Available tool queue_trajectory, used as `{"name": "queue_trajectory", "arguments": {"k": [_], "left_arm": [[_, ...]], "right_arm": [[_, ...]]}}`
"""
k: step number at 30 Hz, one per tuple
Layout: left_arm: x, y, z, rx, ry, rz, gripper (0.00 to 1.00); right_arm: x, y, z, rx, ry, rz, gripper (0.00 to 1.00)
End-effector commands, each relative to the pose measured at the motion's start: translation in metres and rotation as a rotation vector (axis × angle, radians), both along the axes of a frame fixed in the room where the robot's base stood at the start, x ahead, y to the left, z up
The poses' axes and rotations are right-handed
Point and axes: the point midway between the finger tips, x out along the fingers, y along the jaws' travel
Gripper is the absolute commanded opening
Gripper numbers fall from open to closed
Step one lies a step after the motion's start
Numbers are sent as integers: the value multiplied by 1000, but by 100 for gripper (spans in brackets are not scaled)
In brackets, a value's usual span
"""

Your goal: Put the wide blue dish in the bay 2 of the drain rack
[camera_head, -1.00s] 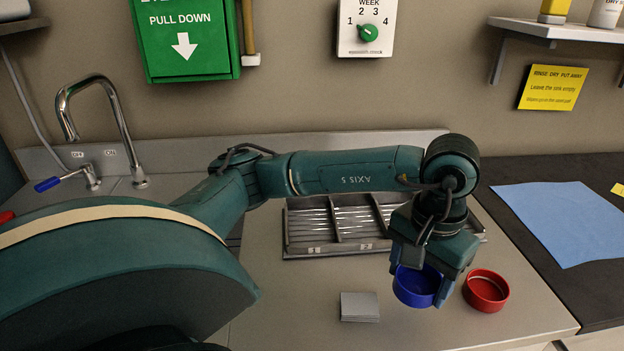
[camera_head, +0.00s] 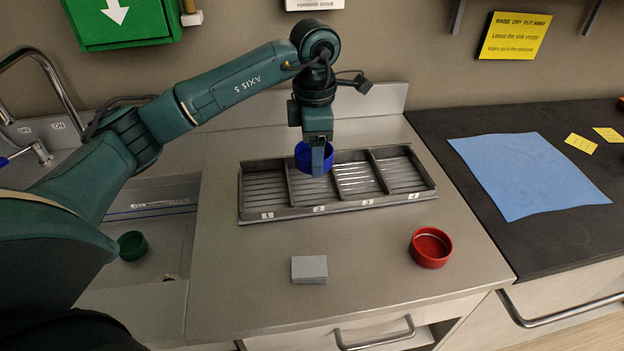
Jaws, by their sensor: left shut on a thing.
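The wide blue dish (camera_head: 301,157) is held by my left gripper (camera_head: 318,170), whose fingers are shut on its wall. The dish is above the drain rack (camera_head: 274,213), over the area of bays 2 and 3, and its lower edge appears raised above the rack floor. The rack is grey with several bays in a row, with number labels on its front rim. Bay 2 (camera_head: 312,194) is second from the left, empty where it shows, and partly hidden by the dish and gripper. My right gripper is not in view.
A red dish (camera_head: 430,248) stands on the counter at the right front. A grey block (camera_head: 309,270) lies in front of the rack. A green dish (camera_head: 132,246) is in the sink at left. A blue cloth (camera_head: 528,174) lies on the dark counter.

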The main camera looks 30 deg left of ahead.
Motion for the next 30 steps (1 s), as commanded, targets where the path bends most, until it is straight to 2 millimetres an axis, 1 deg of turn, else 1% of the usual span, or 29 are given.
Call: {"name": "queue_trajectory", "arguments": {"k": [1,3,6,9,11,13,19,26,30], "left_arm": [[5,3,6,-2,2,127,43],[11,7,9,-2,4,285,43],[17,11,12,-3,6,452,43],[20,14,12,-3,8,553,43],[21,15,9,-2,10,584,43],[21,15,-1,0,12,601,43],[20,15,-38,0,13,600,43],[20,15,-58,-1,11,599,43],[20,15,-77,-1,12,598,43]], "right_arm": [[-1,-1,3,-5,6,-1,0],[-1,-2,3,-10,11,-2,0],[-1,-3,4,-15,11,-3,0],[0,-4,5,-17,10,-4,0],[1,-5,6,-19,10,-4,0],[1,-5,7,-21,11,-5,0],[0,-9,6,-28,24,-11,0],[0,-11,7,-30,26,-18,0],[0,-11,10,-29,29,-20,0]]}}
